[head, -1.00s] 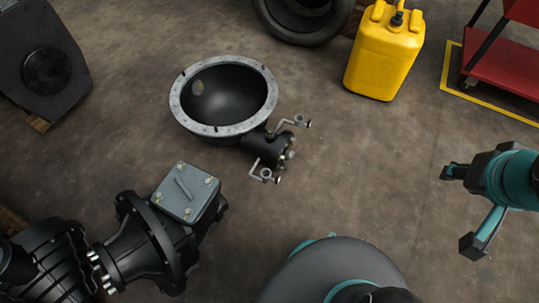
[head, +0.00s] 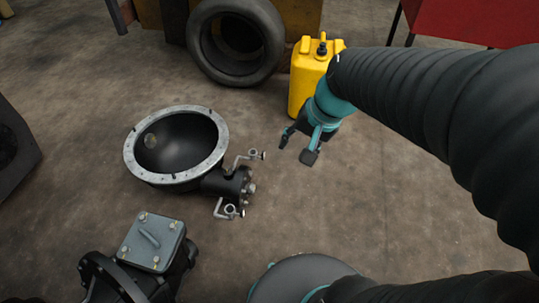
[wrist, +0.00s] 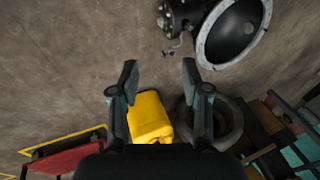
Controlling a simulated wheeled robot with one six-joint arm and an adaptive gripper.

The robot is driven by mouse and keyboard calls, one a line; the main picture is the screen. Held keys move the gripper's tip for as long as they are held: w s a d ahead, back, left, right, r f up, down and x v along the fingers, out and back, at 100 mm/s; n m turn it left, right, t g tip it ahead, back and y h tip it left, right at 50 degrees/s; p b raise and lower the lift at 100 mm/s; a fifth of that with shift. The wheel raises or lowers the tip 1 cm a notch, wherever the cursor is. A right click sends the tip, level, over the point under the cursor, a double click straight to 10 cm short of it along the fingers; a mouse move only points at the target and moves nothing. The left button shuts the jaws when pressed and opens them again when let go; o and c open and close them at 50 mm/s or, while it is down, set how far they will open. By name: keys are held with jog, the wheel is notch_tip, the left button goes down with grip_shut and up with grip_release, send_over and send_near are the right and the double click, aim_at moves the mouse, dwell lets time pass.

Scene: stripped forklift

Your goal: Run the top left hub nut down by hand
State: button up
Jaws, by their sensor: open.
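A black cast housing with a grey bolted flange ring (head: 131,160) lies on the floor in the head view. Its short hub (head: 236,186) points right, with several small metal nuts or studs (head: 250,188) on its end. I cannot tell the individual nuts apart. My gripper (head: 298,148) is open and empty, right of and above the hub in the picture, apart from it. In the wrist view, my open gripper (wrist: 160,72) has bare floor between its fingertips, and the hub (wrist: 182,16) shows beyond them at the top, with studs or nuts (wrist: 161,20) on its end.
Two small bracket arms (head: 240,160) with rings stick out beside the hub. A yellow canister (head: 304,75) stands behind my gripper, near a tyre (head: 210,40). A black gear casing with a grey cover plate (head: 152,242) lies at the front left. The floor right of the hub is clear.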

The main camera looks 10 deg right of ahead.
jog(key=w+a+f+m+g+y, duration=0.1)
jog(key=w+f+m+y, duration=0.1)
jog(key=w+f+m, duration=0.35)
jog(key=w+a+f+m+y, duration=0.1)
jog(key=w+f+m, duration=0.2)
jog(key=w+f, duration=0.55)
jog(key=w+a+f+m+g+y, duration=0.1)
jog(key=w+f+m+y, duration=0.3)
jog(key=f, duration=0.7)
jog(key=m+t+h, duration=0.1)
jog(key=m, duration=0.5)
send_near(244, 192)
jog(key=x, duration=0.8)
jog(key=shift+w+d+b, duration=0.2)
jog(key=shift+w+b, duration=0.1)
jog(key=shift+b, duration=0.15)
jog(key=shift+f, duration=0.15)
grip_shut()
jog(key=shift+c, duration=1.2)
grip_release()
jog(key=shift+f, duration=0.1)
